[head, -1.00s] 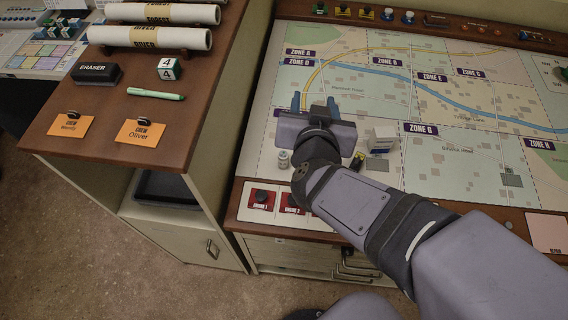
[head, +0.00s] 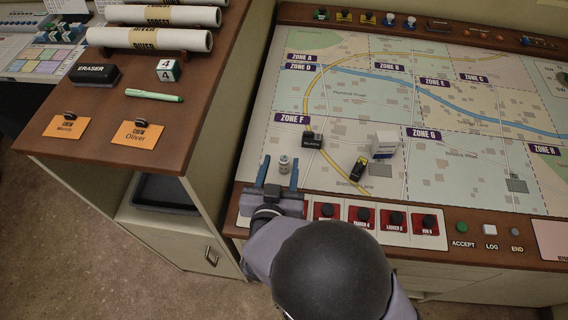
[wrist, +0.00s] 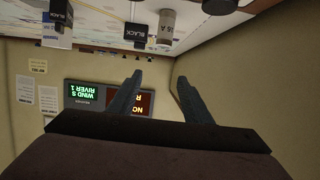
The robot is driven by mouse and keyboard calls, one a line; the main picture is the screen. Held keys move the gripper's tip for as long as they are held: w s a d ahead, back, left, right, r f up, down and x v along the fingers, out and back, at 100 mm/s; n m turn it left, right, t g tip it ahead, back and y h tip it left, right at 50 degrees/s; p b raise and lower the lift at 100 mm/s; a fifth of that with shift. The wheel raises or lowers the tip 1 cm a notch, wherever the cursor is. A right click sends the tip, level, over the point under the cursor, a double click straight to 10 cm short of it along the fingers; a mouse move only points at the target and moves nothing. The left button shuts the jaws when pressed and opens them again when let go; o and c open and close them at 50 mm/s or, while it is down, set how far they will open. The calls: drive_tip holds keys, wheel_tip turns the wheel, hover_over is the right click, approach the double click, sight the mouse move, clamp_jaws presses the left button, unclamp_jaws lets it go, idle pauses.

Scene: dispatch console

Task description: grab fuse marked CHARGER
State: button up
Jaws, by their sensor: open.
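A small pale grey cylinder (head: 285,163) with a dark-lettered label stands upright on the map below ZONE F; it may be the fuse, but I cannot read CHARGER on it. It also shows in the wrist view (wrist: 166,28), upside down, with a label ending in "A". My gripper (head: 280,159) is open and low at the map's front edge. In the head view the cylinder appears between the fingers, closer to the right one. In the wrist view it lies beyond the fingertips (wrist: 160,78), and nothing is held.
A black block (head: 313,140), a black-and-yellow piece (head: 358,169) and a white box (head: 385,145) stand to the right on the map. A wooden-topped cabinet (head: 190,85) stands left.

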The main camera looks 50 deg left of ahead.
sight(283, 164)
wheel_tip(283, 164, down, 5)
drive_tip(key=shift+f, duration=0.15)
drive_tip(key=shift+p+x, duration=0.45)
drive_tip(key=shift+x, duration=0.55)
drive_tip(key=shift+f+p+x, duration=0.15)
drive_tip(key=shift+p+x, duration=0.5)
drive_tip(key=shift+x, duration=0.7)
drive_tip(key=shift+f+p+x, duration=0.2)
drive_tip(key=shift+p+x, duration=0.4)
drive_tip(key=shift+x, duration=0.75)
drive_tip(key=shift+c, duration=0.3)
clamp_jaws()
drive_tip(key=shift+s+r, duration=0.1)
drive_tip(key=shift+r, duration=0.1)
drive_tip(key=shift+d+r+b, duration=0.1)
drive_tip(key=shift+r+b, duration=1.15)
drive_tip(key=shift+r, duration=3.55)
